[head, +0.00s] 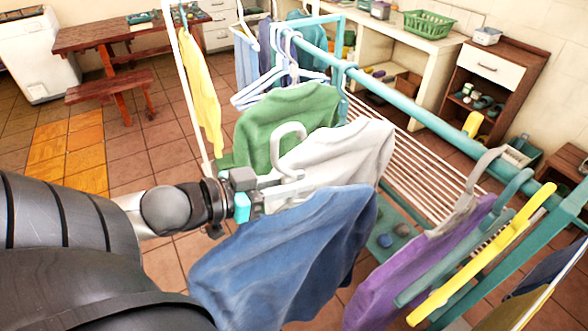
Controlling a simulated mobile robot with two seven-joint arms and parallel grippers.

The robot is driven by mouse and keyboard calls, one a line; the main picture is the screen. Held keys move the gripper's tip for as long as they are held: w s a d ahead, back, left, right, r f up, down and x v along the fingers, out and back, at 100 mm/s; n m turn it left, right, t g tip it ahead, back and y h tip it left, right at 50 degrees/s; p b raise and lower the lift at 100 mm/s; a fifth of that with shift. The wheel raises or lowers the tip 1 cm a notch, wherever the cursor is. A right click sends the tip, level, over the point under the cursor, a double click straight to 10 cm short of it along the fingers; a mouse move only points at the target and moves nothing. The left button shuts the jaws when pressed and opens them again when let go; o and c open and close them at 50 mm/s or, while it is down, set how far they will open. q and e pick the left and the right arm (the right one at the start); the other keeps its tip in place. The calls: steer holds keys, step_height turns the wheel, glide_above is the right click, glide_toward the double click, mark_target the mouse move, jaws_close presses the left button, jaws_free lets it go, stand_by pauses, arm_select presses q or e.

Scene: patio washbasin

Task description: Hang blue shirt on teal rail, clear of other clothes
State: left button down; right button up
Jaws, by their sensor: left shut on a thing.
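The blue shirt (285,255) hangs in the lower middle of the head view, in front of the teal rail (405,105) and apart from it. My left gripper (266,192) is shut at the shirt's top, on its pale grey hanger (291,150); the fingertips are partly hidden. The hanger's hook stands up above the gripper, clear of the rail. A white shirt (350,152) and a green shirt (285,120) are just behind the blue shirt. A purple shirt (430,255) hangs from the rail on a grey hook to the right. My right gripper is not in view.
A teal hanger (470,245) and a yellow hanger (490,250) hang right of the purple shirt. White hangers (270,85) crowd the rail's far end. The middle stretch of rail is bare. A slatted rack (430,165) lies below. A yellow garment (200,90) hangs at left.

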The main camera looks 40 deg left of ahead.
arm_select(q)
steer(key=b+x, duration=0.1)
steer(key=x, duration=0.1)
steer(key=r+b+x, duration=0.1)
steer(key=x, duration=0.2)
steer(key=b+x, duration=0.1)
steer(key=x, duration=0.2)
steer(key=shift+w+d+r, duration=0.1)
steer(key=shift+w+r, duration=0.2)
steer(key=shift+r, duration=0.1)
steer(key=shift+w+d+b, duration=0.3)
steer(key=shift+w+b, duration=0.05)
steer(key=shift+w, duration=0.4)
steer(key=shift+w+d+b, duration=0.25)
steer(key=shift+w+b, duration=0.1)
steer(key=shift+w, duration=0.4)
steer(key=w+d, duration=0.4)
steer(key=w, duration=0.7)
steer(key=shift+f, duration=0.25)
steer(key=shift+w, duration=0.15)
steer(key=w, duration=0.1)
steer(key=w+d, duration=0.1)
steer(key=w, duration=0.2)
steer(key=shift+d, duration=0.3)
steer(key=shift+f, duration=0.15)
steer(key=shift+f+b, duration=0.6)
steer(key=shift+f, duration=0.55)
